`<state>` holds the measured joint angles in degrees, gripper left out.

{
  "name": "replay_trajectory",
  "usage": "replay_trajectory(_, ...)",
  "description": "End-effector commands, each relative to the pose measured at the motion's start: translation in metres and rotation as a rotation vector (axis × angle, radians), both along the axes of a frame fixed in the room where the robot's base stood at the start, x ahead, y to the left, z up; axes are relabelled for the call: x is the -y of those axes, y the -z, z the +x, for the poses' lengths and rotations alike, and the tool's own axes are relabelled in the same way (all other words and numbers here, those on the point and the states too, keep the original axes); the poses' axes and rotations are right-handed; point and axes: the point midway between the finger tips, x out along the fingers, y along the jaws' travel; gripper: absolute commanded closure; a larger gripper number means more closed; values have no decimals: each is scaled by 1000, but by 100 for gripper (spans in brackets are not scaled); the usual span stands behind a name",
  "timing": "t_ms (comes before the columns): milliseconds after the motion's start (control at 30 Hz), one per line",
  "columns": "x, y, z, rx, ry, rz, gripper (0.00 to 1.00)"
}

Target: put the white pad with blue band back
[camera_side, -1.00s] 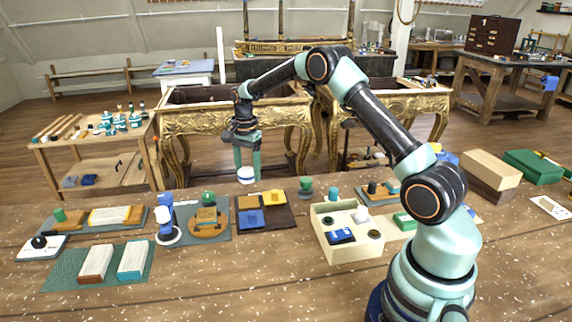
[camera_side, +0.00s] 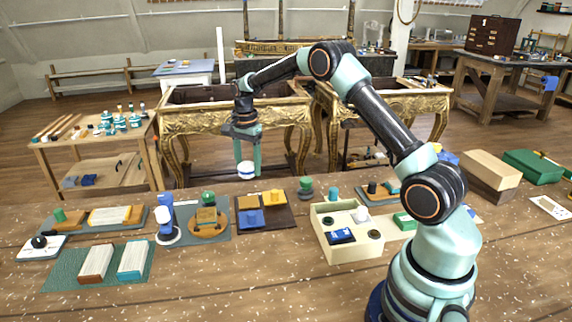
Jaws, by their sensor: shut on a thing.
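The white pad with blue band (camera_side: 247,170) is a small round white piece with a blue stripe around it. My gripper (camera_side: 246,160) points down and is shut on it. The gripper holds the pad in the air above the back of the workbench, over the dark brown mat. The far side of the pad is hidden.
The brown mat (camera_side: 281,222) below holds yellow and blue blocks. A cream tray (camera_side: 336,254) with several small pieces stands to the right. Bare wood lies in front.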

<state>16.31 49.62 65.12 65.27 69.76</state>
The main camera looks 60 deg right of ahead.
Motion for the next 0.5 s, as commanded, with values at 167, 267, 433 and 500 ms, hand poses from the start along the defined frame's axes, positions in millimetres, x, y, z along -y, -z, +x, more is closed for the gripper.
replay_trajectory(167,31,-17,-17,3,3,-2,80)
replay_trajectory(267,63,-35,-39,4,0,-2,80)
replay_trajectory(433,119,-68,-91,4,-11,-3,80)
replay_trajectory(500,138,-80,-113,4,-17,-3,80)
